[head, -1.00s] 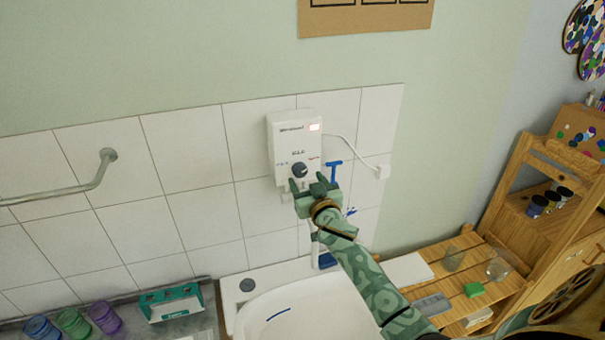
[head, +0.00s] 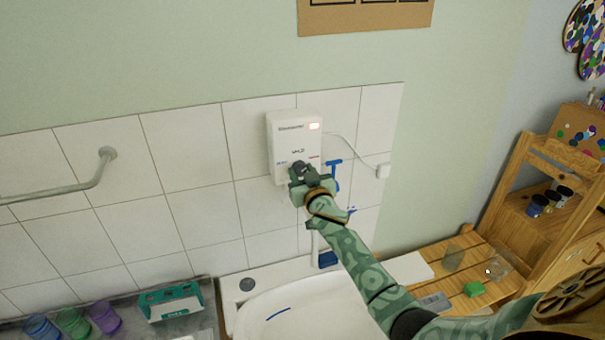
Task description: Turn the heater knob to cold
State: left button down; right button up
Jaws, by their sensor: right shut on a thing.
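The white heater (head: 296,138) hangs on the tiled wall, with a small lit panel at its upper right. Its dark round knob (head: 298,167) sits low on the front, between a blue mark on the left and a red mark on the right. My right gripper (head: 302,174) is at the knob with its fingers shut on it and covers most of it. The knob's pointer is hidden, so I cannot tell its setting. My left gripper is not in view.
A white sink (head: 310,310) is below the heater. A blue-handled squeegee (head: 333,172) hangs close to my right gripper. A grab rail (head: 95,180) is at the left. A teal box (head: 172,302) and cups stand at lower left; wooden shelving (head: 530,195) is at right.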

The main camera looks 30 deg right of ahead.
jog(key=shift+n, duration=0.3)
jog(key=n, duration=1)
jog(key=shift+f+b, duration=0.1)
jog(key=shift+b, duration=0.25)
jog(key=n, duration=0.3)
jog(key=shift+a+n, duration=0.1)
jog(key=shift+n, duration=0.2)
jog(key=n, duration=0.4)
jog(key=shift+f, duration=0.1)
jog(key=shift+f+n, duration=0.1)
jog(key=shift+n, duration=2.7)
jog(key=o, duration=1)
